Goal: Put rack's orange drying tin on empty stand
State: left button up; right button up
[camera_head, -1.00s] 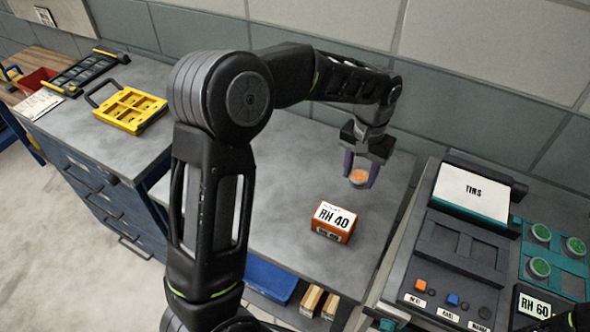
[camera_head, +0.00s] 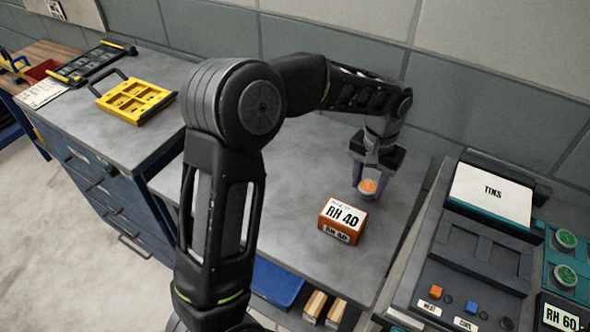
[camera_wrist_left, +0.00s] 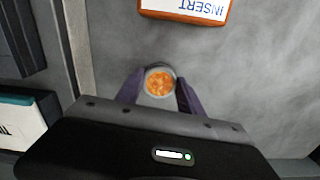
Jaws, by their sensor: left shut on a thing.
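The orange drying tin (camera_head: 369,186) is a small round tin with orange contents. My left gripper (camera_head: 369,187) is shut on it, above the grey bench near the wall. In the left wrist view the tin (camera_wrist_left: 160,81) sits between the two purple fingers. An orange box labelled RH 40 (camera_head: 342,221) stands on the bench just in front of the tin and also shows at the top of the left wrist view (camera_wrist_left: 190,8). Whether the tin touches the bench is not clear. The empty stand cannot be made out for sure. My right gripper is not in view.
At right is a dark panel labelled TINS (camera_head: 492,193) with small coloured knobs. Beside it a teal rack (camera_head: 580,262) holds green tins, with an RH 60 sign (camera_head: 560,317). A yellow tray (camera_head: 135,101) lies on the left cabinet. The bench (camera_head: 300,180) is mostly clear.

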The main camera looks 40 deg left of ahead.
pick_arm(q)
jog(key=a+r+n, duration=0.1)
jog(key=a, duration=0.2)
jog(key=s+a+r+n+b, duration=0.1)
jog(key=a, duration=0.2)
jog(key=a+r+n, duration=0.1)
jog(key=a, duration=0.2)
jog(key=shift+s+a+r+n, duration=0.2)
jog(key=shift+s+r+n, duration=0.1)
jog(key=shift+r+n, duration=0.1)
jog(key=s+a+r+n+b, duration=0.1)
jog(key=s+a+r+n, duration=0.3)
jog(key=a, duration=0.5)
jog(key=shift+s+r, duration=0.4)
jog(key=shift+r, duration=0.15)
send_over(289, 178)
jog(key=shift+f, duration=3.2)
jog(key=shift+f, duration=0.1)
notch_tip(289, 178, down, 3)
jog(key=shift+f, duration=0.25)
